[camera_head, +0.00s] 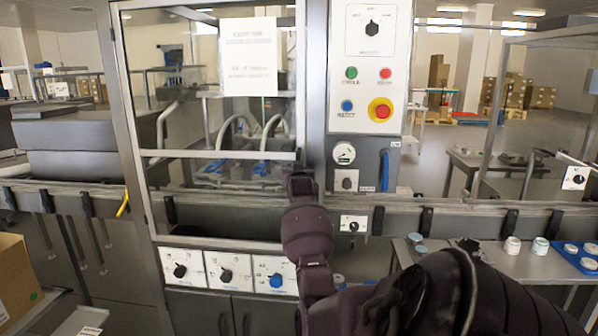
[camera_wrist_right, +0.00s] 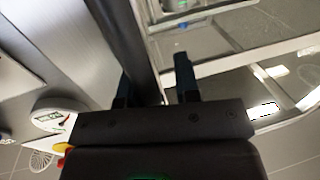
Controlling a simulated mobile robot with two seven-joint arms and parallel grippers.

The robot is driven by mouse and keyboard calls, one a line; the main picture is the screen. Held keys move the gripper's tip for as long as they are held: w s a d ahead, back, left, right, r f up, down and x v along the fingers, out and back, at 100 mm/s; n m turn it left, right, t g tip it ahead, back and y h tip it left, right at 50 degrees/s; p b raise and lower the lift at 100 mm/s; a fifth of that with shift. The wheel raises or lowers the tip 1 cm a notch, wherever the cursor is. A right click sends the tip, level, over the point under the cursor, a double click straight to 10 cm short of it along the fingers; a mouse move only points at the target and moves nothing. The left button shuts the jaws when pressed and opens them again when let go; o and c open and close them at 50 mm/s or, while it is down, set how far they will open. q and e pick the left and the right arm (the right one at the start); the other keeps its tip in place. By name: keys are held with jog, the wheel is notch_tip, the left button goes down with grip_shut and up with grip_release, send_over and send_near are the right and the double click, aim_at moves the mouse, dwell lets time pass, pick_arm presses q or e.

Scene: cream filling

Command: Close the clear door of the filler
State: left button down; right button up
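The filler's clear door (camera_head: 180,110) is a see-through panel in a silver frame, with a white printed sheet (camera_head: 249,57) on it. A silver rail (camera_head: 215,154) crosses the front at mid-height; below it nozzles and hoses show behind the front. My right gripper (camera_head: 301,178) is just below the rail's right end, beside the control column. In the right wrist view my right gripper (camera_wrist_right: 155,88) has its two fingers apart, with a dark upright bar between or behind them. Contact with the door cannot be told. My left gripper is out of view.
The control column (camera_head: 364,70) with buttons and a red emergency stop (camera_head: 380,110) stands right of the door. Knob panels (camera_head: 227,271) sit below. A cardboard box (camera_head: 15,280) is at lower left. Jars and a blue tray (camera_head: 578,256) stand on the right table.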

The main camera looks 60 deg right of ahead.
jog(key=shift+w+a+r, duration=0.2)
jog(key=shift+w+r, duration=0.1)
jog(key=shift+r, duration=0.1)
jog(key=shift+s, duration=0.1)
jog(key=v, duration=1)
jog(key=shift+s+a+f, duration=0.2)
jog(key=shift+s+f, duration=0.2)
dwell(0.4)
